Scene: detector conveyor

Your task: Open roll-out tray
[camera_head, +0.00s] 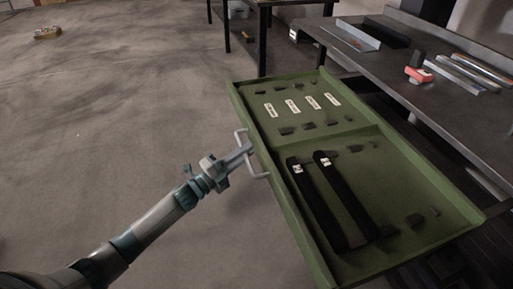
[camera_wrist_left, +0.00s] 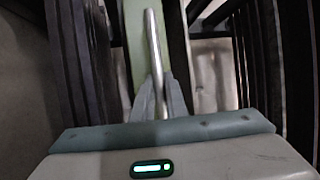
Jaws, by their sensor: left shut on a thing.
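The roll-out tray (camera_head: 283,205) is a green, shallow, two-part tray. In the head view it sticks out from under the grey workbench toward the left. A pale metal handle (camera_head: 240,137) is on its left side wall. My left gripper (camera_head: 246,150) is at this handle, shut on its bar. In the left wrist view the handle bar (camera_wrist_left: 153,50) runs down between the fingers of my left gripper (camera_wrist_left: 160,100), with the green tray wall (camera_wrist_left: 137,45) behind it. My right gripper is not in view.
The tray holds two long black bars (camera_head: 318,210), white labels (camera_head: 292,106) and several dark small pieces. The workbench (camera_head: 400,85) carries a red object (camera_head: 418,75) and metal strips (camera_head: 470,72). Open floor (camera_head: 120,120) lies left of the tray.

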